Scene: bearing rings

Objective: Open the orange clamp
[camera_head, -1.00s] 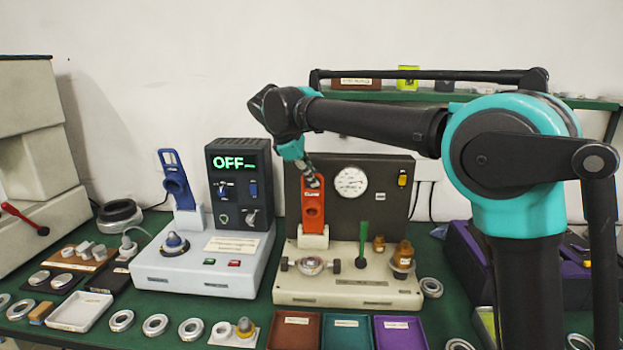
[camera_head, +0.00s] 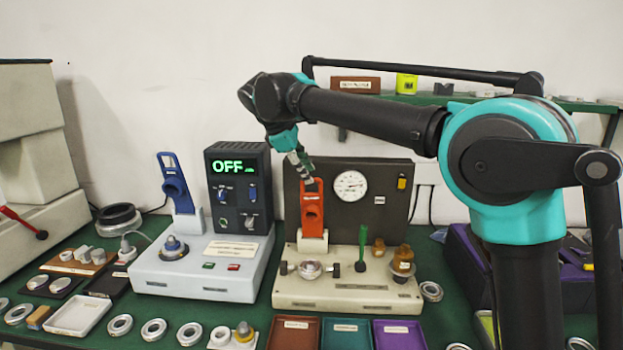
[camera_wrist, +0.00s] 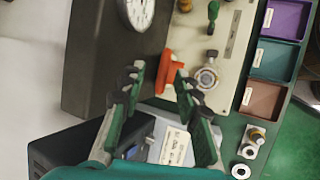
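The orange clamp (camera_head: 312,213) stands upright on the beige base of the gauge station, in front of its dark back panel. In the wrist view the clamp (camera_wrist: 170,72) shows near and between the fingertips. My gripper (camera_head: 306,180) is at the top end of the clamp in the head view. In the wrist view my gripper (camera_wrist: 160,76) has its two green-padded fingers spread apart. I cannot tell whether a finger touches the clamp. A metal ring seat (camera_head: 310,270) sits on the base in front of the clamp.
A round gauge (camera_head: 350,186) is on the panel right of the clamp. A green-handled lever (camera_head: 363,240) and brown fittings (camera_head: 403,261) stand on the base. The blue-clamp station (camera_head: 200,268) is at left. Brown, teal and purple trays (camera_head: 346,333) lie in front.

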